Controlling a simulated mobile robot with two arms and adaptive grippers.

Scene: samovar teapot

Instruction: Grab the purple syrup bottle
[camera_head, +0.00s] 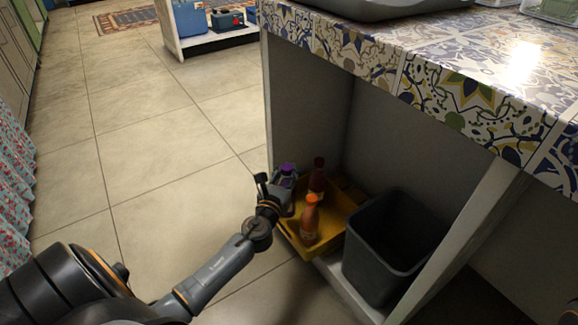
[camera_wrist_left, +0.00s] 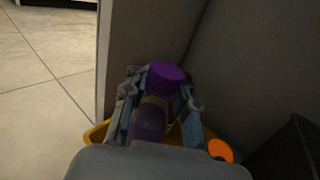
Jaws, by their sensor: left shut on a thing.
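The purple syrup bottle (camera_head: 288,172) stands at the back left of a yellow tray (camera_head: 325,241) on the low shelf under the counter. Its purple cap shows above my left gripper (camera_head: 275,190), which hides much of the bottle. In the left wrist view the bottle (camera_wrist_left: 166,78) is upright between the two fingers of my left gripper (camera_wrist_left: 160,105), which is shut on it. I cannot tell whether the bottle's base touches the tray. My right gripper is not in view.
An orange-capped bottle (camera_head: 310,218) and a dark red bottle (camera_head: 317,178) stand in the tray close to the right. A dark bin (camera_head: 392,245) stands right of the tray. The patterned counter (camera_head: 470,90) overhangs the shelf. Open floor (camera_head: 150,200) lies to the left.

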